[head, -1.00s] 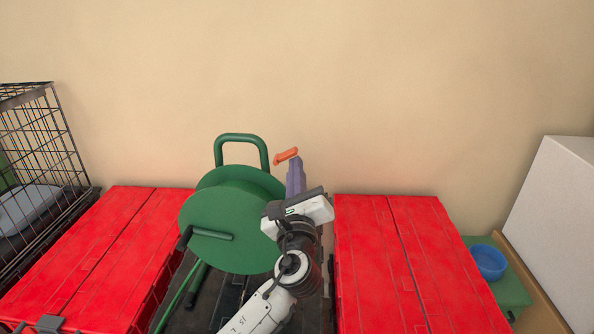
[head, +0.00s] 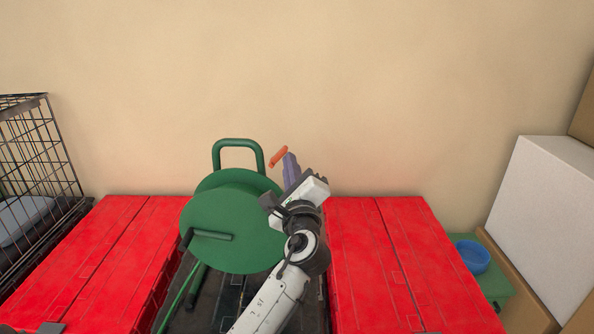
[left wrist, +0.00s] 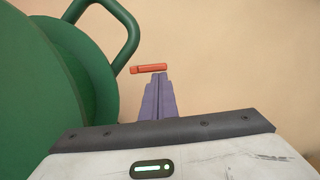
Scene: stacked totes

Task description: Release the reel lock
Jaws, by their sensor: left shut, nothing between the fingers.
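The green hose reel (head: 228,225) stands on a dark surface between two red totes, with its green carrying handle (head: 238,145) at the top. The orange lock lever (head: 278,157) sticks out at the reel's upper right; it also shows in the left wrist view (left wrist: 148,69). My left gripper (head: 289,158), with purple fingers, is shut and empty. Its fingertips (left wrist: 159,77) are just below the lever in the left wrist view; I cannot tell whether they touch it. My right gripper is not in view.
A red tote lid (head: 110,245) lies left of the reel and another (head: 395,255) lies right. A wire cage (head: 38,170) stands at the far left. A blue bowl (head: 472,257) and a white box (head: 545,215) are at the right. The wall behind is bare.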

